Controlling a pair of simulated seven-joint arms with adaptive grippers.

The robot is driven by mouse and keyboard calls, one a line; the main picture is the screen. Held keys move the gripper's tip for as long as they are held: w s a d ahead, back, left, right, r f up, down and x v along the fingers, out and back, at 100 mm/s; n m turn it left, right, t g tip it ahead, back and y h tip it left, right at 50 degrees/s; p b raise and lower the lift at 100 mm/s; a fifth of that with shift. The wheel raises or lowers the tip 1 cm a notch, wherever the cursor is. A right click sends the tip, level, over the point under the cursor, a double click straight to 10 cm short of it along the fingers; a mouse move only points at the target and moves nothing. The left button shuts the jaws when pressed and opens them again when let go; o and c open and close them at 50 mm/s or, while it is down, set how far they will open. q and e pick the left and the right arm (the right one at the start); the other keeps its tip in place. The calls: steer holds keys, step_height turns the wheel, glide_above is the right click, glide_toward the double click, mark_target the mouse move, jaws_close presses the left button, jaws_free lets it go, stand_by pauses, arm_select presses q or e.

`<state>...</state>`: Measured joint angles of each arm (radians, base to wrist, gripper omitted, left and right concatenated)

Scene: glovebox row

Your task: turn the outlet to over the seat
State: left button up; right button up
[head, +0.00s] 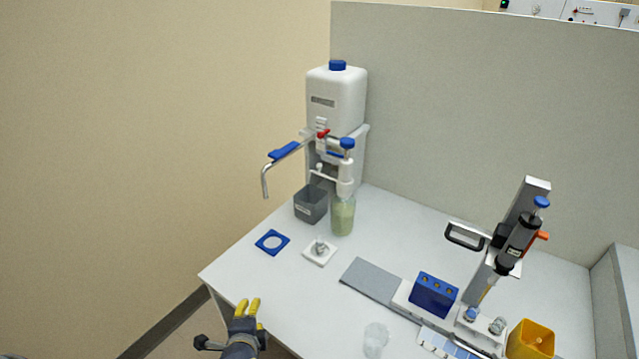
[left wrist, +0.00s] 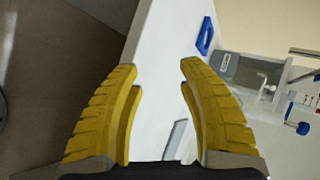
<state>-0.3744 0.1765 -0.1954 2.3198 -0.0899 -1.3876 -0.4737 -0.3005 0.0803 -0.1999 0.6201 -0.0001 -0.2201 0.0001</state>
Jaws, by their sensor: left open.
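The outlet (head: 266,180) is a bent metal spout with a blue grip, reaching left from the white dispenser (head: 338,95). Its downturned tip hangs in the air left of the grey bin. The seat (head: 272,242) is a blue square with a round ring, flat on the table near its left edge; it also shows in the left wrist view (left wrist: 205,36). I cannot tell whether the tip is exactly above it. My left gripper (head: 248,306), with yellow fingers, is open and empty at the table's front left edge, apart from both. My right gripper is not in view.
A grey bin (head: 311,204), a greenish beaker (head: 343,215) and a small white block (head: 320,251) stand below the dispenser. A grey mat (head: 371,279), blue rack (head: 434,294), pipette stand (head: 515,225) and yellow bin (head: 531,341) are further right.

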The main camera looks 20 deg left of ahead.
arm_select(q)
steer(key=w+d+r+m+t+h, duration=0.1)
steer(key=w+d+r+m+t, duration=0.1)
steer(key=w+r+m, duration=0.45)
steer(key=w+d+r+m+t, duration=0.15)
steer(key=w+m, duration=0.25)
steer(key=w, duration=0.5)
steer(key=m+t+h, duration=0.2)
steer(key=m+t, duration=0.3)
steer(key=m, duration=0.6)
glide_toward(319, 167)
steer(key=w, duration=1.1)
steer(key=shift+a+r, duration=0.2)
steer(key=shift+a, duration=0.2)
